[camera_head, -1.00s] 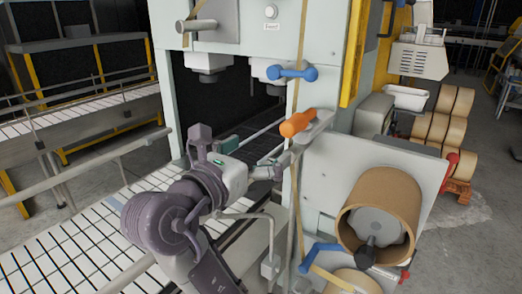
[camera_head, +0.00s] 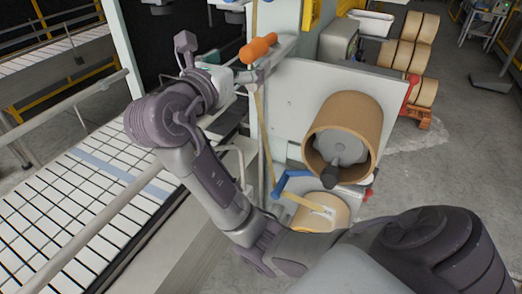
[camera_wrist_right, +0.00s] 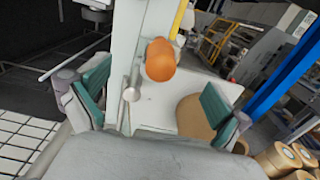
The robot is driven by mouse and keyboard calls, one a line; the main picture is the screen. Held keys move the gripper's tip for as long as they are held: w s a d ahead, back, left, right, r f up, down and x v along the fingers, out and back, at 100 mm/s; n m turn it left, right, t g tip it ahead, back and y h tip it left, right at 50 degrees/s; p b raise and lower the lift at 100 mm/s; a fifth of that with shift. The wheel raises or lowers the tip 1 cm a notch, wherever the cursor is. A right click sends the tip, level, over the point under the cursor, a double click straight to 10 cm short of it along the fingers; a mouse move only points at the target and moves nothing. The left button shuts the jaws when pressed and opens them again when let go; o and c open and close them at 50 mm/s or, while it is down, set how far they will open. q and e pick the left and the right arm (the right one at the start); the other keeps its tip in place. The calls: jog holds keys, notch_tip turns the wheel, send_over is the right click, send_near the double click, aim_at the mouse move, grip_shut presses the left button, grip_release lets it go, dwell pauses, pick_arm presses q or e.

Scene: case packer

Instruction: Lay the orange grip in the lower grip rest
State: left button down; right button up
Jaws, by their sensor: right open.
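The orange grip (camera_head: 258,48) is a thick rounded handle at the end of a grey bracket on the machine. In the right wrist view the orange grip (camera_wrist_right: 161,60) appears end-on, beyond and between the spread fingers. My right gripper (camera_head: 240,84) is just below and left of the grip in the head view. In the right wrist view my right gripper (camera_wrist_right: 155,97) is open, with teal pads wide apart and nothing held. I cannot clearly identify the lower grip rest. My left gripper is not in view.
A conveyor (camera_head: 65,215) with a rail runs at left. More tape rolls (camera_head: 410,55) are stacked behind.

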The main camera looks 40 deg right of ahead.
aim_at(252, 43)
jog(key=shift+x, duration=2.5)
grip_shut()
jog(key=shift+r, duration=0.15)
jog(key=shift+r, duration=1.4)
